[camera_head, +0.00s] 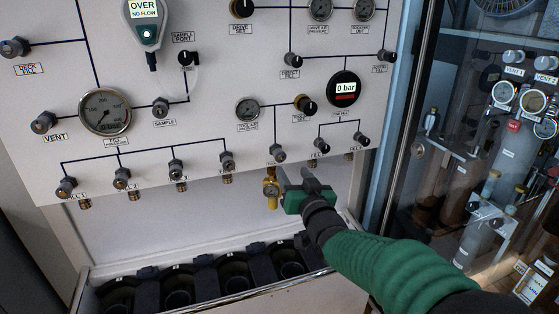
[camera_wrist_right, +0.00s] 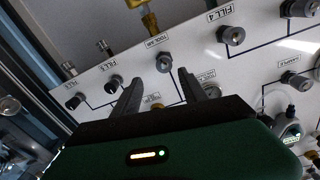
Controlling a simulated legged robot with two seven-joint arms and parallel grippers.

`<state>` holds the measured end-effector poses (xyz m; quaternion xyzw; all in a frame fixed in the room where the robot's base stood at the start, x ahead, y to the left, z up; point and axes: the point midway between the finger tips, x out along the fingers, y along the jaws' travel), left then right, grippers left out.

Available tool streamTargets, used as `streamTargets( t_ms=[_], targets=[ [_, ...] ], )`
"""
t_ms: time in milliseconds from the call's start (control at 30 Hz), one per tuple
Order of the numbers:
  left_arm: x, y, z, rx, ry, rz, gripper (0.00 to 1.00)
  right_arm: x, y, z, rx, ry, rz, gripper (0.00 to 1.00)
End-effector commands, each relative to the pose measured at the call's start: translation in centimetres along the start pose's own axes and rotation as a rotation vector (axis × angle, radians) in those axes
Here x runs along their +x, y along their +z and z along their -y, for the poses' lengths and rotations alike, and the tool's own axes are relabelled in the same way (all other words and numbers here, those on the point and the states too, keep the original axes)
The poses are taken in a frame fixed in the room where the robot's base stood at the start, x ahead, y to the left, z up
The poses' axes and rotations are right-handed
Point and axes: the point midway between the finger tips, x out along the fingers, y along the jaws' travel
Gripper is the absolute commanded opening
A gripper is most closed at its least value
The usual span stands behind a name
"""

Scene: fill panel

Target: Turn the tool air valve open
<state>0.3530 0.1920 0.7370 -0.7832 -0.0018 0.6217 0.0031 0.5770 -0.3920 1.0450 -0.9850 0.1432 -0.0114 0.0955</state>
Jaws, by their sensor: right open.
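The tool air valve (camera_head: 278,153) is a small dark knob low on the white panel. In the right wrist view the knob (camera_wrist_right: 163,62) sits near its "TOOL AIR" label, just beyond the gap between my fingertips. My right gripper (camera_head: 293,174), green and black, is open and empty in front of the panel's lower edge. It lies just below and right of the knob in the head view. In the wrist view its two dark fingers (camera_wrist_right: 160,75) stand apart on either side of the knob, which they do not visibly touch. My left gripper is in neither view.
A brass fitting (camera_head: 271,190) hangs below the panel beside my right gripper. The fill 5 knob (camera_wrist_right: 113,82) is close to one finger. The fill 4 knob (camera_wrist_right: 231,36) is on the other side. A bin of black round holders (camera_head: 233,275) stands below.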

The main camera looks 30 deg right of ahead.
Motion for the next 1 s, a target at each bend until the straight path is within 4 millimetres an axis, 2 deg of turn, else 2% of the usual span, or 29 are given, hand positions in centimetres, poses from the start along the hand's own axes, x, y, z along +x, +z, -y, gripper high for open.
streamTargets(
  t_ms=[100, 300, 467, 700, 767, 1000],
  targets=[
    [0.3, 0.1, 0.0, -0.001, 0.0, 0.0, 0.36, 3.1, 0.2, 0.1, 0.0, -0.002, 0.001, 0.51],
    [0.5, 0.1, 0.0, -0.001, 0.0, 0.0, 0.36, 7.4, 0.0, 0.1, 0.001, -0.002, -0.001, 0.51],
    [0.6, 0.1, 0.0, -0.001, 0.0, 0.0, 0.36, 8.9, -0.1, 0.1, 0.0, -0.002, -0.001, 0.51],
    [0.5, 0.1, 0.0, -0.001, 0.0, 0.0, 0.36, 9.0, -0.1, 0.1, -0.001, -0.001, -0.001, 0.51],
    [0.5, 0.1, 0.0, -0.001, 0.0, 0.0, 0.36, 9.0, -0.1, 0.1, -0.001, -0.001, -0.001, 0.45],
    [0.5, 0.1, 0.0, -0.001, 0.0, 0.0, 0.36, 9.0, -0.1, 0.1, -0.001, -0.002, -0.001, 0.14]
  ],
)
